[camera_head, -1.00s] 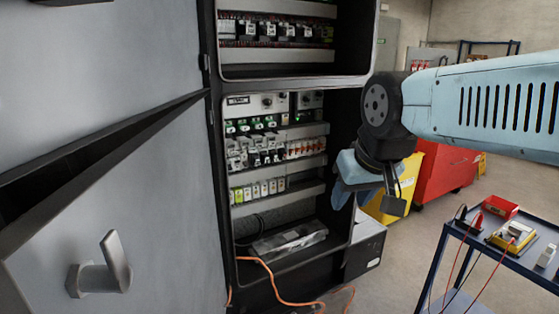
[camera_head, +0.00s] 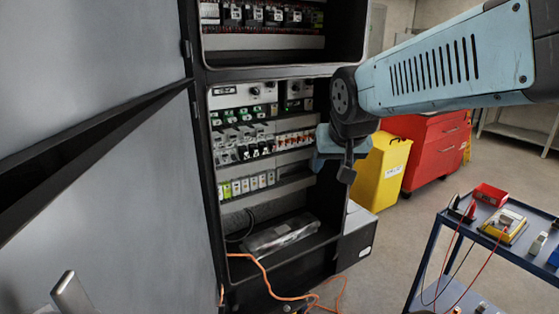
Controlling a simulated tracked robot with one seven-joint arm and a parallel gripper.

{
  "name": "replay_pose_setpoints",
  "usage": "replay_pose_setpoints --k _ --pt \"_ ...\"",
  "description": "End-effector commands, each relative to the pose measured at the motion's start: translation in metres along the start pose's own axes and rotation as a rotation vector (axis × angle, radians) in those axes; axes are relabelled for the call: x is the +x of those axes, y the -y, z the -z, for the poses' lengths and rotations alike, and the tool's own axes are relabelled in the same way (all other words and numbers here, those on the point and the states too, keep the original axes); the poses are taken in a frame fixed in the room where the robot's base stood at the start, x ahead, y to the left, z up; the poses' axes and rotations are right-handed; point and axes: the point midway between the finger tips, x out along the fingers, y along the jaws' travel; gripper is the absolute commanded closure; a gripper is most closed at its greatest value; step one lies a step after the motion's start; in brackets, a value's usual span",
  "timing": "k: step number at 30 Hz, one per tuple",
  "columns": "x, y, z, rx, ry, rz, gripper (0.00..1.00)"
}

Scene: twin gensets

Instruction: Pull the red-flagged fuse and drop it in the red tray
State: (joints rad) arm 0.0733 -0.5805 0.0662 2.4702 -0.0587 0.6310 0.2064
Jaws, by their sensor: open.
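The open cabinet (camera_head: 212,200) holds rows of breakers and fuse-like modules. The middle row has several modules with orange-red marks (camera_head: 294,138) at its right end. The lower row has several pale modules (camera_head: 253,183). I cannot tell which fuse bears the red flag. My gripper (camera_head: 334,164) is in front of the cabinet opening's right edge, right of the middle row and apart from the modules. It is open, with nothing seen in it; its far finger is hard to make out.
The cabinet door (camera_head: 100,170) stands open at the left. An orange cable (camera_head: 275,285) trails from the cabinet's base. A yellow bin (camera_head: 383,172) and a red tool chest (camera_head: 435,150) stand behind my arm. The blue cart (camera_head: 480,262) also carries a yellow meter (camera_head: 503,226).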

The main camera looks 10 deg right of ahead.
Motion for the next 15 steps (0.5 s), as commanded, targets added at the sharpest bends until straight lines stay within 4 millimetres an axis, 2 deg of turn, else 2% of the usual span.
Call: replay_pose_setpoints --k 1,6,15 --pt "0.015 0.001 0.015 0.032 -0.023 -0.008 0.47" --pt "0.06 0.008 0.06 0.145 -0.126 0.003 0.47" --pt "0.143 0.023 0.124 0.351 -0.278 0.121 0.47"
